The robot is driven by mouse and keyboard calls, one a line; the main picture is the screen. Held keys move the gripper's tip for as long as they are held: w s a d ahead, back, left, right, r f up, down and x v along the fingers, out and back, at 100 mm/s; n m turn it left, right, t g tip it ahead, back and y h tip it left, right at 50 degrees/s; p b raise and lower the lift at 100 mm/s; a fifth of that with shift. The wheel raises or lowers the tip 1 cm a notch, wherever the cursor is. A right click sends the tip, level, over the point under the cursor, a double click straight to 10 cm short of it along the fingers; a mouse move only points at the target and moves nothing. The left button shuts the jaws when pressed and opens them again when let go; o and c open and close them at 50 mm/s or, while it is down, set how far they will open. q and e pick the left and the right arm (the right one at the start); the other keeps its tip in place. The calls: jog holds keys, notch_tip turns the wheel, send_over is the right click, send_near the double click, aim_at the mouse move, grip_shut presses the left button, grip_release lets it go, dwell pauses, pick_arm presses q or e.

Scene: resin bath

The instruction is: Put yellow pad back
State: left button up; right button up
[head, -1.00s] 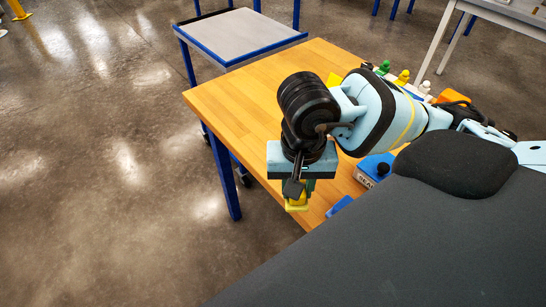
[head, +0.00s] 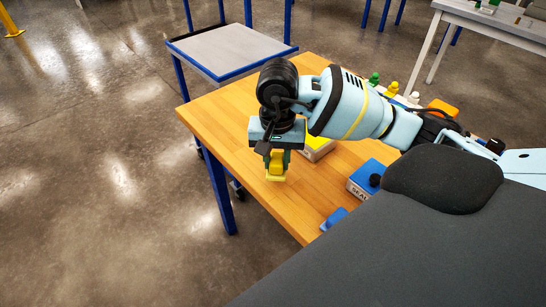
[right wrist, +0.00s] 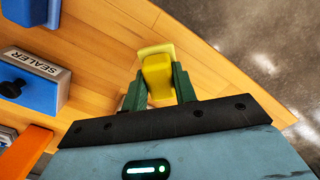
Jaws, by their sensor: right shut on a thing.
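The yellow pad (head: 275,177) is a small yellow block with a wider flat base. My right gripper (head: 277,160) is shut on its upper part, near the table's left side in the head view. The right wrist view shows the pad (right wrist: 157,72) between the two dark green fingers (right wrist: 158,88). The wooden table lies below it; the gap is hard to judge. A box with a yellow top and pale side (head: 319,150) stands on the table just behind and right of the gripper, partly hidden by my right arm. My left gripper is not in view.
A blue box labelled SEALER (head: 367,179), with a dark knob, stands to the right; it also shows in the wrist view (right wrist: 38,88). Another blue piece (head: 335,217) lies near the front edge. Green, yellow and white knobs (head: 392,88) stand farther back. The table's left part (head: 225,115) is clear.

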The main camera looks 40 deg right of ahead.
aim_at(272, 160)
jog(key=shift+w+d+f, duration=0.1)
jog(key=shift+w+d, duration=0.15)
jog(key=shift+w, duration=0.45)
jog(key=shift+w+d+f, duration=0.1)
jog(key=shift+w+d, duration=0.15)
jog(key=shift+w, duration=0.4)
jog(key=shift+w, duration=0.15)
jog(key=shift+w+d, duration=0.15)
jog(key=shift+w, duration=0.1)
jog(key=shift+f+p, duration=0.3)
jog(key=shift+f, duration=1.4)
jog(key=shift+f, duration=0.3)
jog(key=o, duration=1)
jog(key=shift+r, duration=0.1)
jog(key=shift+c, duration=0.2)
notch_tip(272, 160, up, 12)
jog(key=shift+r, duration=0.2)
